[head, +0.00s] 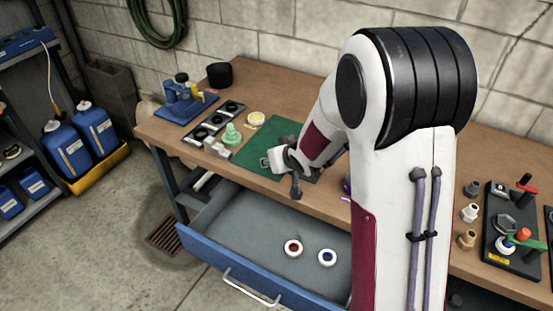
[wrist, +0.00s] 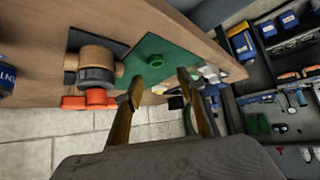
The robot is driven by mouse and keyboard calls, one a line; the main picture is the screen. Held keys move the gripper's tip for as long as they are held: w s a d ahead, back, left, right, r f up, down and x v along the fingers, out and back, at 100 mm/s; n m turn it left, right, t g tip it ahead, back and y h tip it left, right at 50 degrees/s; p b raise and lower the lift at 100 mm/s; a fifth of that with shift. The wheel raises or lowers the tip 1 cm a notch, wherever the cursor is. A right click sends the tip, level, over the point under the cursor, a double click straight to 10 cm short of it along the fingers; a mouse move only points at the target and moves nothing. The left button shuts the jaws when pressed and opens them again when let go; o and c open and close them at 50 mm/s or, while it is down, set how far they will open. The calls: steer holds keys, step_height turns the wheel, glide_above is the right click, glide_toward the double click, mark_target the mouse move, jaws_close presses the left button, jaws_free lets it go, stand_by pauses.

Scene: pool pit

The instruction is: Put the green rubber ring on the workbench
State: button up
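The workbench (head: 215,168) has a brown wooden top, and a green mat (head: 262,140) lies on it. In the wrist view, a small green ring (wrist: 155,60) shows on the green mat (wrist: 150,48), ahead of my fingers. I cannot make the ring out in the head view, where my arm covers part of the mat. My gripper (head: 283,178) is over the bench's front part, at the mat's near right side. In the wrist view my gripper (wrist: 160,88) has its two fingers spread wide with nothing between them.
An open blue drawer (head: 215,247) juts out below the bench top, holding a red-centred ring (head: 293,248) and a blue-centred ring (head: 327,257). A pale green stacked piece (head: 231,136) and a blue fixture (head: 184,92) stand left. A black fixture (head: 512,235) stands right.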

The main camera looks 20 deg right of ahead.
steer(key=shift+s+d+r, duration=0.15)
steer(key=shift+s+r, duration=0.1)
steer(key=shift+r, duration=0.3)
steer(key=s+d+r+m+g+h, duration=0.1)
steer(key=s+r, duration=0.6)
steer(key=s, duration=0.4)
steer(key=s+r+g+h, duration=0.1)
steer(key=s+r, duration=0.7)
steer(key=s, duration=0.3)
steer(key=s+a+g+y, duration=0.1)
steer(key=s+a, duration=0.2)
steer(key=s, duration=1)
steer(key=shift+s+r, duration=0.15)
steer(key=shift+s, duration=0.05)
